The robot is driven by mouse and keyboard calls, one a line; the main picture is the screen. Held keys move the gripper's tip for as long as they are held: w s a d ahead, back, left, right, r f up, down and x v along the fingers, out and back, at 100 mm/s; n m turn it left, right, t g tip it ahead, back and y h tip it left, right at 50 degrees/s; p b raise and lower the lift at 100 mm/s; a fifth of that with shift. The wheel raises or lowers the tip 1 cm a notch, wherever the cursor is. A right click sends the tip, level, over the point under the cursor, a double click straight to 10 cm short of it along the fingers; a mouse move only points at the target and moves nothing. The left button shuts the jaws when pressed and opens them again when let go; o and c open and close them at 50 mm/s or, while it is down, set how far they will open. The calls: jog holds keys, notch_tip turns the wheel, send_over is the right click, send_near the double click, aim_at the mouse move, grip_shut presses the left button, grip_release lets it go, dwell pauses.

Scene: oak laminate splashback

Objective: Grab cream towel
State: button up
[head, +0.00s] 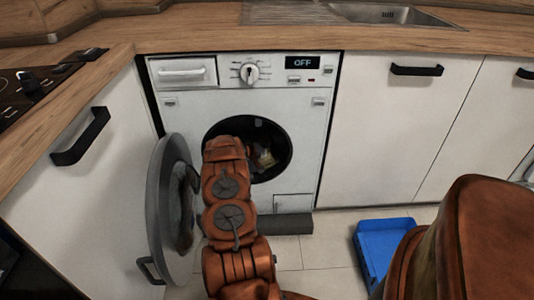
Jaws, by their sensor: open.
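The washing machine (312,105) stands under the counter with its round door (158,215) swung open to the left. Inside the dark drum opening (284,155) a small bundle of pale cream and yellowish cloth (264,158) shows. I cannot tell whether it is one towel or several pieces. My brown arm reaches up in front of the machine and covers the left part of the opening. My gripper is hidden beyond the end of the arm, so its place relative to the cloth cannot be seen.
A blue crate (371,254) stands on the tiled floor at the right, partly covered by my body. White cabinets (400,125) with black handles flank the machine. A wooden counter (200,30) with a sink (390,14) and a hob (30,85) lies above.

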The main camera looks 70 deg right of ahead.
jog(key=c, duration=1.3)
